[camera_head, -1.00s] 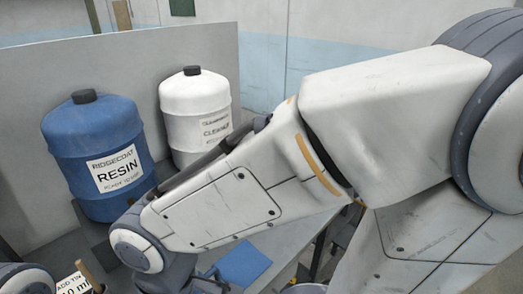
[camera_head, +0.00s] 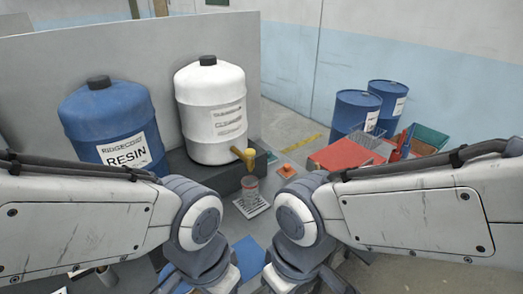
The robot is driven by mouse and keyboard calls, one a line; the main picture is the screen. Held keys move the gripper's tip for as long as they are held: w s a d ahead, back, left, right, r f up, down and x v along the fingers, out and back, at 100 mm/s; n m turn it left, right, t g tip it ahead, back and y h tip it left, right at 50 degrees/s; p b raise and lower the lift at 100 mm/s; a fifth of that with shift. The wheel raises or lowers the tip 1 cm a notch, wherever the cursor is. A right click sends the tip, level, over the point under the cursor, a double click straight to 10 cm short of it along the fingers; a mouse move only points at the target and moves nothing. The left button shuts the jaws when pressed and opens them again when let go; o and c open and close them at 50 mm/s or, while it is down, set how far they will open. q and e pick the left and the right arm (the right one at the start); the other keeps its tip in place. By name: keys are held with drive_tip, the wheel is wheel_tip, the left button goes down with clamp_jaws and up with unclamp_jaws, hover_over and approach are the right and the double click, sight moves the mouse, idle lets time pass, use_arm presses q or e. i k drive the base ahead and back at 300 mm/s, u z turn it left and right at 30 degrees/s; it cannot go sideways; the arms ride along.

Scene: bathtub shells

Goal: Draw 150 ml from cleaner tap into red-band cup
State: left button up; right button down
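The white cleaner drum (camera_head: 208,88) stands at the back, with a yellow tap (camera_head: 240,153) low on its right side. A small clear cup with a red band (camera_head: 250,187) stands upright under the tap, apart from it, on a white printed sheet or plate (camera_head: 238,207). Its fill level is too small to tell. My two forearms come in from the left and right, and their wrists bend down in front of the drums, nearer than the cup. Both grippers' fingers are out of sight below the frame edge.
A blue resin drum (camera_head: 108,122) stands left of the cleaner drum. An orange object (camera_head: 287,170) lies right of the cup. A blue sheet (camera_head: 248,258) lies between my wrists. Blue barrels (camera_head: 354,110), a red-topped surface (camera_head: 345,154) and bins stand at the right.

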sight(250, 153)
drive_tip(key=z, duration=0.5)
drive_tip(key=k, duration=0.6)
drive_tip(key=z, duration=1.15)
drive_tip(key=i, duration=1.7)
drive_tip(key=u, duration=1.1)
drive_tip(key=i, duration=0.6)
drive_tip(key=u, duration=0.65)
